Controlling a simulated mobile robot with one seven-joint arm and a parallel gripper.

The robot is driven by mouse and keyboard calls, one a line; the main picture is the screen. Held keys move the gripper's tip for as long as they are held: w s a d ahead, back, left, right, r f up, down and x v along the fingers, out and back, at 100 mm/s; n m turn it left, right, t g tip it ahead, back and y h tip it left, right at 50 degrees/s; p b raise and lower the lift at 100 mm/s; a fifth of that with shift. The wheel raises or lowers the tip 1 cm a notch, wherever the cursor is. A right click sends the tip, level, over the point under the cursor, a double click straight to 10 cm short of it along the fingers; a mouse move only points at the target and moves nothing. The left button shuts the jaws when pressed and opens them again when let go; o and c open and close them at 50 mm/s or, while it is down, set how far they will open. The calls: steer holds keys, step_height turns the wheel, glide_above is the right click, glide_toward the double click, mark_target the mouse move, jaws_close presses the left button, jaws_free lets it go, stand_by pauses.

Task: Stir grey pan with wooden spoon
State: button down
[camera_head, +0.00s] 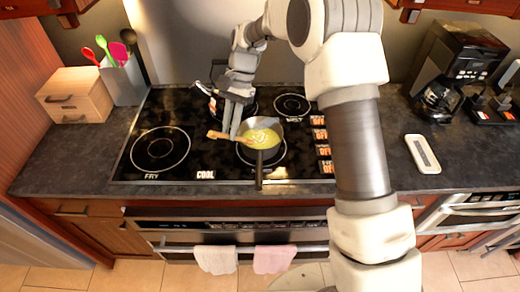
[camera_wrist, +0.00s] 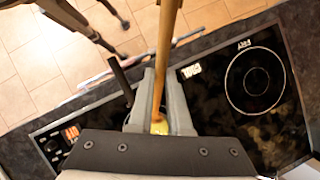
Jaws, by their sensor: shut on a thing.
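The grey pan (camera_head: 274,124) sits on the front right burner with yellow food in it and its dark handle pointing to the front. In the wrist view the pan's handle (camera_wrist: 119,78) and some yellow food show behind my fingers. My gripper (camera_head: 232,132) is at the pan's left side, pointing down, shut on the wooden spoon (camera_head: 216,134). One end of the spoon sticks out to the left and the other reaches toward the pan. The spoon also runs up between my fingers in the wrist view (camera_wrist: 166,40). Whether its end touches the food is hidden.
A utensil holder (camera_head: 124,84) and a wooden box (camera_head: 75,96) stand left of the stove. The front left burner (camera_head: 160,148) is empty. A coffee maker (camera_head: 455,65) and a white tray (camera_head: 422,153) are at the right. Two towels hang on the oven handle.

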stand_by(0.3)
steer(key=shift+r, duration=2.55)
